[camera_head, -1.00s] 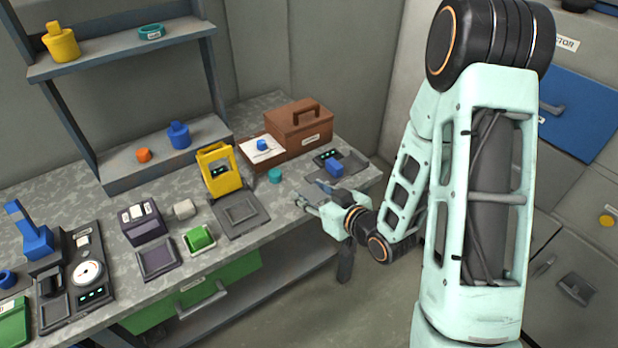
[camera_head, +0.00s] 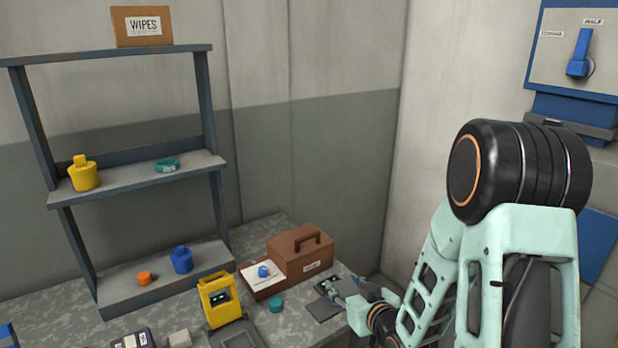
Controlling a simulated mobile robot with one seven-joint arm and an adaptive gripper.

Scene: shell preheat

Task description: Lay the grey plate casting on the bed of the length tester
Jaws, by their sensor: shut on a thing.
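My gripper (camera_head: 350,288) is low in the picture, right of centre, at a small dark device (camera_head: 323,311) with green display lights on the bench's right end. It is shut on a small flat grey-blue piece, which fits the grey plate casting; the fingers hide most of it. I cannot tell whether the piece touches the device. No label marks which device is the length tester. A yellow-framed device (camera_head: 216,301) with a dark bed stands further left, cut by the lower edge.
A brown box (camera_head: 301,257) with a handle stands behind my gripper, with a blue piece (camera_head: 263,271) on a white sheet beside it. A teal cylinder (camera_head: 276,305) stands on the bench left of the dark device. A shelf (camera_head: 150,180) rises at the left.

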